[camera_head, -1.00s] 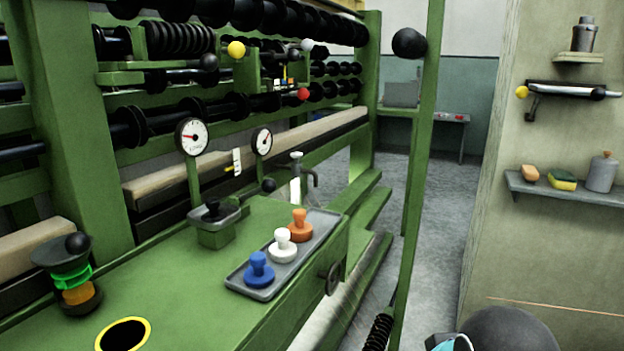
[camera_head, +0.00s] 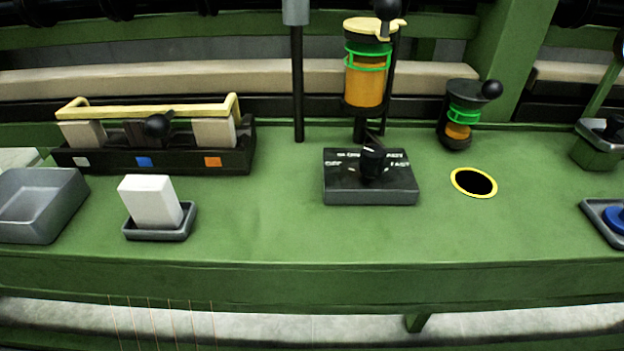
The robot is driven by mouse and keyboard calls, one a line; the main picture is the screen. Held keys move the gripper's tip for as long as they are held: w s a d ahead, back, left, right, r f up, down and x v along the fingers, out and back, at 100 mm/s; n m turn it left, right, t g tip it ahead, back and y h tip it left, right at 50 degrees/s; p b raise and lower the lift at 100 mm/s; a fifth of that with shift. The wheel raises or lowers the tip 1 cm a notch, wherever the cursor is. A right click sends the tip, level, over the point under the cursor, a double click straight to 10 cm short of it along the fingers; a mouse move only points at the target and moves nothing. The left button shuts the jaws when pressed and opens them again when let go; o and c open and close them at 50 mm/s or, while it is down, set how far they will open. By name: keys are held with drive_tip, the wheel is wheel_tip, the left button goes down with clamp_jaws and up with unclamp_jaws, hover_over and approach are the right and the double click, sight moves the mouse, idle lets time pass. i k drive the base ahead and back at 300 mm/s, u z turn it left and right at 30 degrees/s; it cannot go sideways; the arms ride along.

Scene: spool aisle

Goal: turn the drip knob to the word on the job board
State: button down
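The drip knob (camera_head: 373,161) is a black knob on top of a dark box (camera_head: 342,190) on the green bench. White words are printed around it. The left one looks like OFF and the right one like FAST; those along the back edge are too small or partly hidden to read surely. I cannot tell which word the knob points at. An oil cup with amber oil and a green ring (camera_head: 366,80) stands behind the box. The job board is not seen in this view. My gripper is not in view.
A dark rack with a yellow bar (camera_head: 150,110) stands at the left. In front are a white block (camera_head: 152,201) in a small tray and an empty grey tray (camera_head: 37,205). Right of the knob are a yellow-rimmed hole (camera_head: 474,182) and a small oiler (camera_head: 461,115). The bench front is clear.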

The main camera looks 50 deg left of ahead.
sight(372, 158)
drive_tip(key=u, duration=1.9)
